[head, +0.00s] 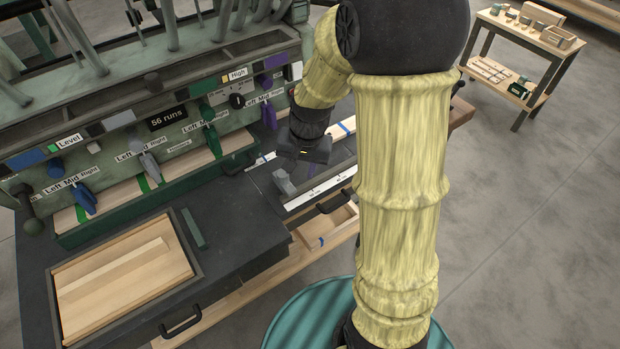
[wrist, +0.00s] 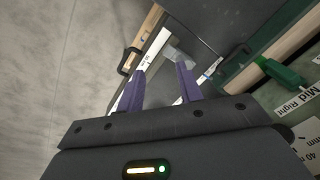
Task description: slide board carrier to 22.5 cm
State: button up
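My gripper (wrist: 161,68) is open in the wrist view, its two purple-grey fingers spread with nothing held between them. In the head view my gripper (head: 302,160) hangs over a dark slide unit with a white marked scale (head: 318,190). A small light-grey block (head: 284,183) sits at the left end of that scale, below the gripper; I take it as part of the board carrier, but cannot be sure. It also shows in the wrist view (wrist: 177,56), beyond the fingertips and apart from them. The scale's figures are too small to read.
A dark tray with a wooden panel (head: 125,270) and black handle stands front left. An open wooden drawer (head: 325,232) lies below the scale. A trolley (head: 515,50) stands far right.

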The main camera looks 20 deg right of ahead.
jog(key=s+r+n, duration=0.1)
jog(key=s+n, duration=0.2)
jog(key=s, duration=0.3)
jog(key=shift+d+r+t+h, duration=0.2)
jog(key=shift+r+t+h, duration=0.1)
jog(key=shift+r, duration=0.1)
jog(key=s, duration=0.1)
jog(key=s+n, duration=0.1)
jog(key=s, duration=0.1)
jog(key=s+n, duration=0.1)
jog(key=shift+s+d+r, duration=0.1)
jog(key=shift+s+r, duration=0.2)
dwell(2.0)
